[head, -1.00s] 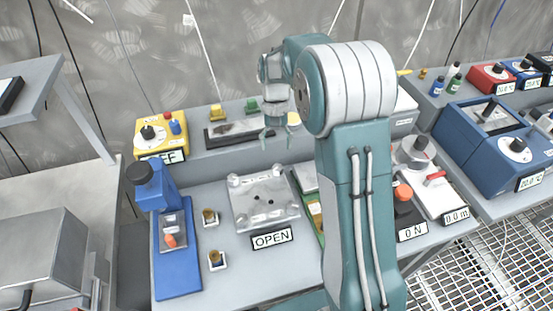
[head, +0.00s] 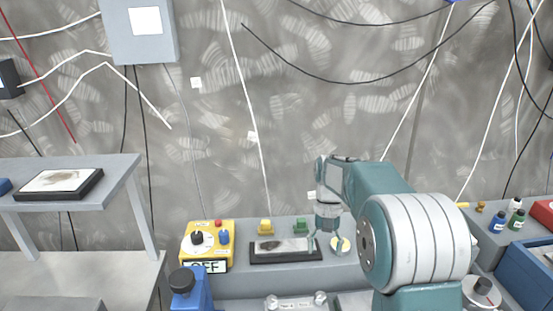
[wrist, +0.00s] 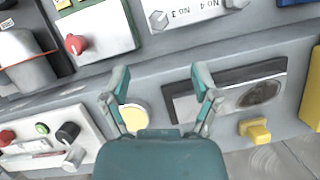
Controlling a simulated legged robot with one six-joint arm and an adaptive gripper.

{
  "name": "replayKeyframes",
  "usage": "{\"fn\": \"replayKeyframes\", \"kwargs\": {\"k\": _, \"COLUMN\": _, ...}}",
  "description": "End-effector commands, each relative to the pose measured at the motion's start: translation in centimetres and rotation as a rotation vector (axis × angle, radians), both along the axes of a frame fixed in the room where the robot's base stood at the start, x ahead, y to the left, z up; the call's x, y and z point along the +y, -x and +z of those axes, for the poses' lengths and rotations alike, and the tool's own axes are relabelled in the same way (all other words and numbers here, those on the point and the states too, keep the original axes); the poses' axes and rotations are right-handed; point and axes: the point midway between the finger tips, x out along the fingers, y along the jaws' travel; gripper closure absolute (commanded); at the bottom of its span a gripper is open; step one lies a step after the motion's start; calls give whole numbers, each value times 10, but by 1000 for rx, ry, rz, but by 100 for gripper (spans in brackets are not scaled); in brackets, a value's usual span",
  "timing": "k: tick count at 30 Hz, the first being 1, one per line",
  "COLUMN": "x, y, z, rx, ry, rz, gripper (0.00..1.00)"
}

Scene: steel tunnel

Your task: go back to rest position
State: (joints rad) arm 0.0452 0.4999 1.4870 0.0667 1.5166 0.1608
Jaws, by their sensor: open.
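My gripper (wrist: 160,92) is open in the wrist view, with its two fingers spread and nothing between them. In the head view my gripper (head: 324,243) hangs above the back ledge of the workbench, just right of a dark-framed specimen plate (head: 286,249). A round pale yellow disc (wrist: 134,117) lies near the left finger in the wrist view. My arm is folded over the right part of the bench and hides some of it.
A yellow control box (head: 207,244) with an OFF label stands left of the plate. A blue press (head: 190,287) stands in front of it. A grey shelf (head: 120,178) is at left. Small bottles (head: 497,222) and a blue device (head: 530,268) are at right.

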Motion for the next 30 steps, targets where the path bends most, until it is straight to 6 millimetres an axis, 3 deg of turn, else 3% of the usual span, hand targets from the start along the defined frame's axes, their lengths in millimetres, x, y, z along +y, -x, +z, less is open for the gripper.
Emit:
{"fn": "replayKeyframes", "kwargs": {"k": 6, "x": 3, "y": 33, "z": 41, "rx": -130, "ry": 10, "rz": 28, "gripper": 21}}
{"fn": "replayKeyframes", "kwargs": {"k": 15, "x": 6, "y": 88, "z": 80, "rx": -315, "ry": 26, "rz": 71, "gripper": 21}}
{"fn": "replayKeyframes", "kwargs": {"k": 22, "x": 8, "y": 134, "z": 98, "rx": -459, "ry": 42, "rz": 106, "gripper": 21}}
{"fn": "replayKeyframes", "kwargs": {"k": 30, "x": 9, "y": 187, "z": 103, "rx": -626, "ry": 63, "rz": 148, "gripper": 21}}
